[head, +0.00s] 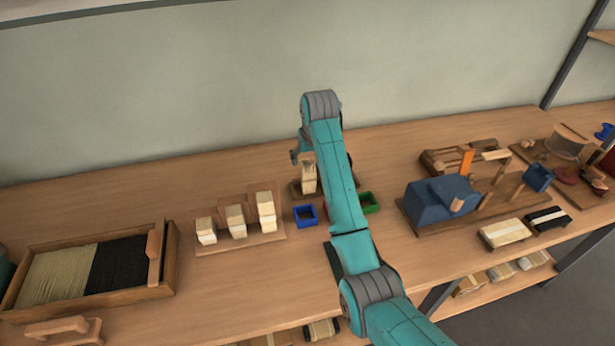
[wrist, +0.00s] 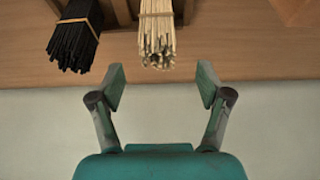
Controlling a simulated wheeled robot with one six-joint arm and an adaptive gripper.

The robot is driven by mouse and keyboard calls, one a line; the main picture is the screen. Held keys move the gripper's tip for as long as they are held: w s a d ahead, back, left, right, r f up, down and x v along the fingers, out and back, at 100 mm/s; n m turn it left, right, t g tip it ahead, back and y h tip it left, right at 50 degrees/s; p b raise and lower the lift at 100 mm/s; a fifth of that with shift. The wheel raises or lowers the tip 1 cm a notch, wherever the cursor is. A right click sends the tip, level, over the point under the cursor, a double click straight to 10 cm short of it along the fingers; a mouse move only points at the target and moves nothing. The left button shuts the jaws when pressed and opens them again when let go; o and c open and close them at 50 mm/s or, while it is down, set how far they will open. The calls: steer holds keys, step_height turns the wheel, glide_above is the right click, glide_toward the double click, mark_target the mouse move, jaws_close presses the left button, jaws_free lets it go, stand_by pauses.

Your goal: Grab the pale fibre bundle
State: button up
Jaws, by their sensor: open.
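The pale fibre bundle (wrist: 157,36) shows at the top middle of the wrist view, its cut ends toward my gripper and a band around it. My gripper (wrist: 162,84) is open and empty, its two fingers apart. The bundle lies beyond the fingertips, roughly in line with the gap and not between them. A black fibre bundle (wrist: 75,38) is to its left, also banded. In the head view, a pale upright piece (head: 309,179) on a small wooden stand beside my arm may be the same bundle; my arm hides much of that spot.
A wooden tray (head: 90,301) of loose pale and black fibres is at the left. Several pale blocks (head: 236,220) stand on a board. A blue bin (head: 305,215) and a partly hidden green bin (head: 370,203) flank my arm. A blue machine (head: 432,207) is at the right.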

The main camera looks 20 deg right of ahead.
mark_target(308, 166)
steer(key=shift+d+x, duration=0.2)
steer(key=shift+x, duration=3.1)
steer(key=shift+s, duration=0.1)
steer(key=shift+c, duration=0.2)
steer(key=c, duration=1.2)
